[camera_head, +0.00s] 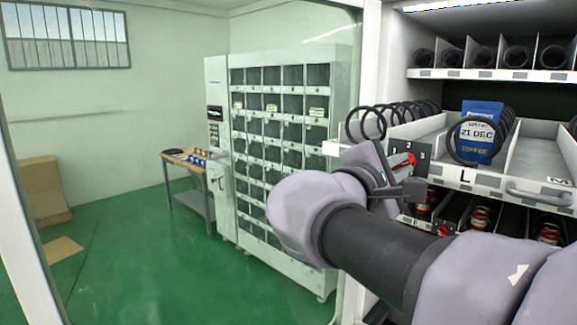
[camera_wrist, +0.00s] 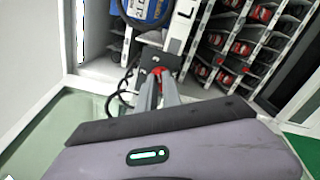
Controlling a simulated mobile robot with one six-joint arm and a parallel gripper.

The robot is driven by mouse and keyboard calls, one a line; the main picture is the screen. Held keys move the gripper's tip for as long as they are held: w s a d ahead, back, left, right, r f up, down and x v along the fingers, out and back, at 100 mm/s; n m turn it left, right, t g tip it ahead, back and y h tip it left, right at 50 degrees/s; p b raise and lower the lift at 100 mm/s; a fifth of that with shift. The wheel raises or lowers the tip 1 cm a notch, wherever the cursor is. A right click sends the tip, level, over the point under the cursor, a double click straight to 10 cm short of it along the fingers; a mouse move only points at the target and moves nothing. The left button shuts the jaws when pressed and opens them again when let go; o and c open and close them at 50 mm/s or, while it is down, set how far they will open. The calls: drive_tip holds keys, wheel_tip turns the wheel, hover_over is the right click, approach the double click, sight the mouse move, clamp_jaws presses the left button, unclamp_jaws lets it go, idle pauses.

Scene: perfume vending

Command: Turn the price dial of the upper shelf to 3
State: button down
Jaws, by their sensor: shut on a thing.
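The price dial is a red knob (camera_head: 404,160) on a dark plate (camera_head: 425,163) marked 1, 2 and 3, at the left front corner of the upper shelf (camera_head: 485,180). The red part slants up to the right, toward the 3 side; the exact setting is partly hidden by my gripper. My gripper (camera_head: 392,168) is shut on the red knob. In the wrist view, the two grey fingers of my gripper (camera_wrist: 161,84) close around the red knob (camera_wrist: 158,71), most of it hidden between them.
The shelf carries black spiral coils and a blue pack (camera_head: 481,125) labelled 21 DEC. A shelf handle (camera_head: 540,195) is at right. Coils with red items sit below. A locker cabinet (camera_head: 285,150) and small table (camera_head: 186,165) stand behind, with open green floor at left.

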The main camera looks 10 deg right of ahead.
idle(0.3)
drive_tip(key=c, duration=1.5)
unclamp_jaws()
drive_tip(key=p+v, duration=0.2)
drive_tip(key=v, duration=1.5)
drive_tip(key=shift+s+a+f, duration=0.1)
drive_tip(key=shift+s+a, duration=0.05)
